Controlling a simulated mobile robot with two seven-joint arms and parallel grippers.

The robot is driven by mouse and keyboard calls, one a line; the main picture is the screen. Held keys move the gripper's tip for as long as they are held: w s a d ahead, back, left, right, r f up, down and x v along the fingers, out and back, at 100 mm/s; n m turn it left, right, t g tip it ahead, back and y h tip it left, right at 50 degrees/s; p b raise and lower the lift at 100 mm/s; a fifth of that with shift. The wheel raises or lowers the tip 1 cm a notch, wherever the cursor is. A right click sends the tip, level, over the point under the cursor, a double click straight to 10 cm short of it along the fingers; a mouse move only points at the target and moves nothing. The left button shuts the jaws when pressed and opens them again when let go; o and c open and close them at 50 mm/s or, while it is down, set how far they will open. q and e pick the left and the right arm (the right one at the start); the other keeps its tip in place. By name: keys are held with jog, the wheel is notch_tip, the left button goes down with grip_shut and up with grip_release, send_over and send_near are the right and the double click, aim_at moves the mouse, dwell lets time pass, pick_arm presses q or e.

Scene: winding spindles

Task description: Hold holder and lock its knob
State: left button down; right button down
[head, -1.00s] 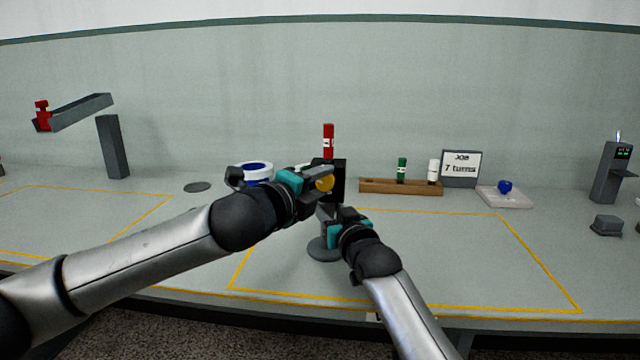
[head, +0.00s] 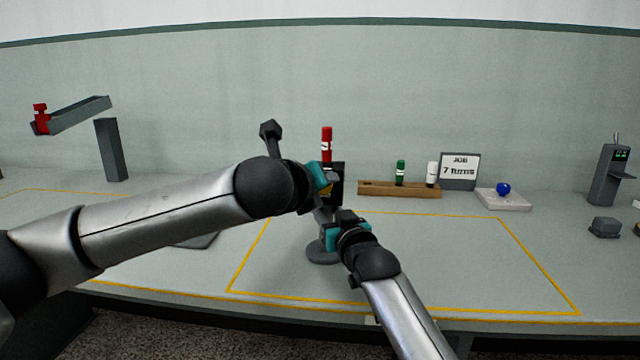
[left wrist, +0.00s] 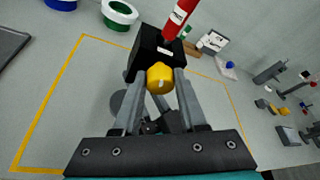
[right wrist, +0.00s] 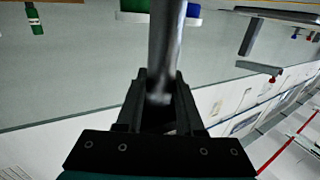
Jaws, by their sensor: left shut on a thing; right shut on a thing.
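The holder is a black block (head: 338,185) on a grey post with a round base (head: 322,254); a red spindle (head: 327,144) stands upright in its top. In the left wrist view the black block (left wrist: 152,50) has a yellow knob (left wrist: 160,78) on its near face. My left gripper (left wrist: 161,88) has its fingers on both sides of the knob and is shut on it; in the head view my left wrist (head: 318,186) hides the knob. My right gripper (head: 330,226) is shut on the grey post, which rises between its fingers in the right wrist view (right wrist: 162,95).
A wooden rack (head: 385,188) with green and white spindles stands behind, right of the holder. Near it are a "7 turns" sign (head: 460,171) and a pale tray (head: 503,202) with a blue knob. The yellow-outlined area right of the holder is clear.

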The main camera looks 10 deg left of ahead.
pick_arm(q)
jog(key=shift+r, duration=0.2)
pick_arm(e)
jog(key=shift+f, duration=0.55)
pick_arm(q)
jog(key=shift+c, duration=2.2)
grip_release()
jog(key=shift+f, duration=0.15)
jog(key=v, duration=1.2)
jog(key=shift+d, duration=0.1)
pick_arm(e)
jog(key=c, duration=0.8)
grip_release()
jog(key=shift+c, duration=0.2)
jog(key=o, duration=0.4)
jog(key=shift+r, duration=0.35)
jog(key=shift+s, duration=0.1)
